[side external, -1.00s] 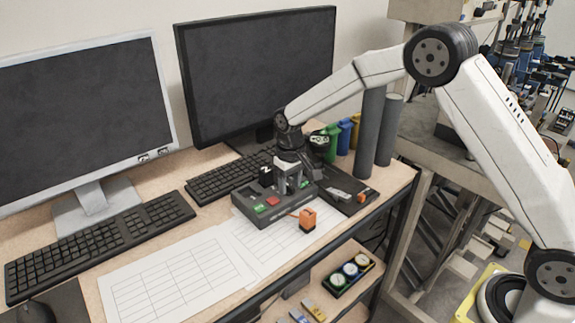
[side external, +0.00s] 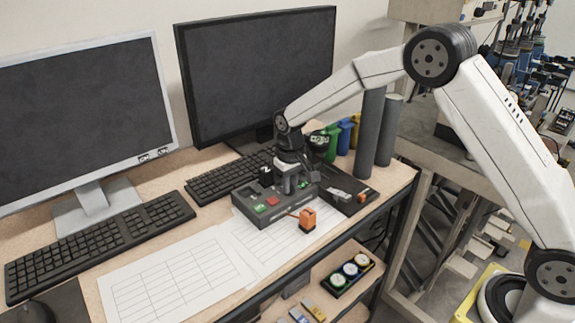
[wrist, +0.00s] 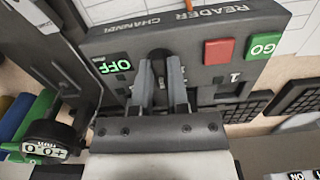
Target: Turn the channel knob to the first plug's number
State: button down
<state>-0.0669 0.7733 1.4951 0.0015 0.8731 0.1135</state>
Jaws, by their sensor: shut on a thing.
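A dark reader box (side external: 277,207) stands on the desk below my gripper. In the wrist view its face (wrist: 200,38) reads READER and CHANNEL, with a lit green OFF label (wrist: 113,64), a 1 mark (wrist: 235,77), a red button (wrist: 217,51) and a green GO button (wrist: 263,46). The black channel knob (wrist: 158,56) shows between my fingers. My gripper (wrist: 162,70) is shut on it; the side external view also shows my gripper (side external: 287,184) over the box. The fingers hide most of the knob, so I cannot tell its pointer setting. I cannot make out the first plug's number.
An orange block (side external: 308,219) sits at the box's front edge. A dark tray (side external: 347,196) adjoins the box on the right. Keyboards (side external: 100,243), monitors and two grey cylinders (side external: 370,135) stand nearby. A lower shelf holds a case of round dials (side external: 348,273). Paper sheets cover the front desk.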

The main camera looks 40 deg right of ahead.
jog(key=m, duration=0.4)
jog(key=shift+a, duration=0.1)
jog(key=shift+w+m, duration=0.1)
jog(key=shift+m, duration=2.1)
jog(key=c, duration=0.6)
grip_release()
jog(key=shift+r, duration=0.1)
jog(key=shift+r, duration=3.85)
